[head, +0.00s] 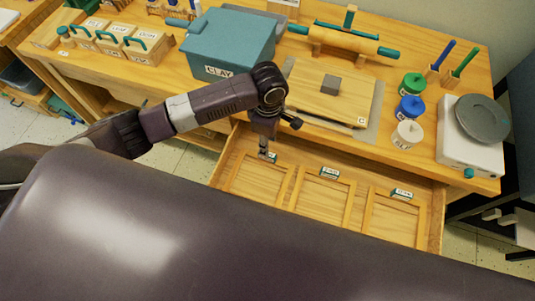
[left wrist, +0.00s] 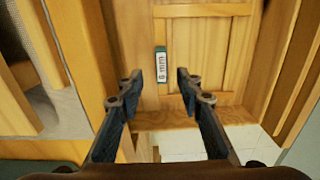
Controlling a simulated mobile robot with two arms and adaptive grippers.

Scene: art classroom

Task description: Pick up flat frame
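Three flat wooden frames lie side by side in the open drawer (head: 437,225): a left one (head: 255,180), a middle one (head: 318,200) and a right one (head: 392,218). Each has a small green-edged label at its far edge; the head view does not show which frame is meant. My left gripper (head: 264,154) points down over the far end of the left frame, by its label. In the left wrist view my left gripper (left wrist: 158,76) is open and empty, its fingers apart on either side of a label (left wrist: 161,65) on wood (left wrist: 208,45). My right gripper is not in view.
The worktop above the drawer holds a teal clay box (head: 235,42), a wooden board (head: 325,98) with a grey block, several paint pots (head: 408,108) and a scale (head: 472,145). The drawer walls stand close around the frames. My dark body covers the lower head view.

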